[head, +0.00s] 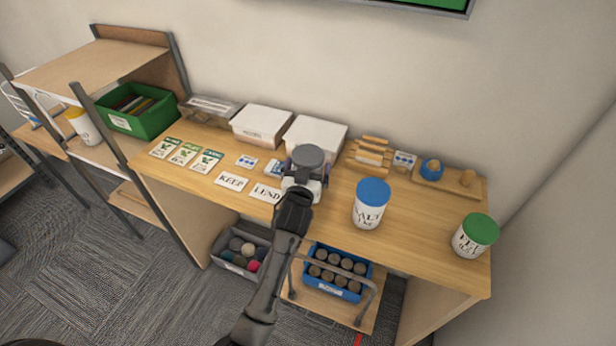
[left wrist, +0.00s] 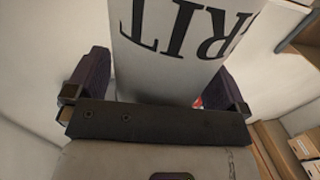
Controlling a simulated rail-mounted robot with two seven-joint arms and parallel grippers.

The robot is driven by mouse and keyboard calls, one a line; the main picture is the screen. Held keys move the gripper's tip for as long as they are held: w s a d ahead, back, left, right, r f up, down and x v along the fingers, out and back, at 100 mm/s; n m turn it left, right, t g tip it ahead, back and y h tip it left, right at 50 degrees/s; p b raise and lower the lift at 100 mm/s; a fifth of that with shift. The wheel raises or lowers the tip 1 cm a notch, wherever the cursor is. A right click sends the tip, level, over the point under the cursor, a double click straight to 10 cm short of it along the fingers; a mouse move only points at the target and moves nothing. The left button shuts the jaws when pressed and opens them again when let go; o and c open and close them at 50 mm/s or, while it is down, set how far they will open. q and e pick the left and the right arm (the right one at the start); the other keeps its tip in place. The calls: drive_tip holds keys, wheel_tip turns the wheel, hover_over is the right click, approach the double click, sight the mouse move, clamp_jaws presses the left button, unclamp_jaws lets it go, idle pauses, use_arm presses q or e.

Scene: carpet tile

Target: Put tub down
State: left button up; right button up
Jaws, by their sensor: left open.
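A white tub (left wrist: 185,45) with large dark letters that read in part "RIT" fills the gap between the fingers of my left gripper (left wrist: 155,90) in the left wrist view. The fingers stand to either side of it, open. In the head view a grey-lidded tub (head: 308,155) stands at the middle of the wooden worktop (head: 340,222), with my left gripper (head: 304,184) in front of it and hiding most of its body. Whether its base touches the worktop is hidden. My right gripper is out of view.
A blue-lidded tub (head: 371,203) and a green-lidded tub (head: 475,235) stand to the right. White boxes (head: 263,125) line the back. Cards (head: 231,181) lie to the left. A wooden rack (head: 370,155) stands behind. Some bare worktop shows between the lidded tubs.

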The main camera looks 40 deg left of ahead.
use_arm(q)
drive_tip(key=c, duration=1.6)
drive_tip(key=shift+r, duration=0.3)
drive_tip(key=shift+c, duration=1.2)
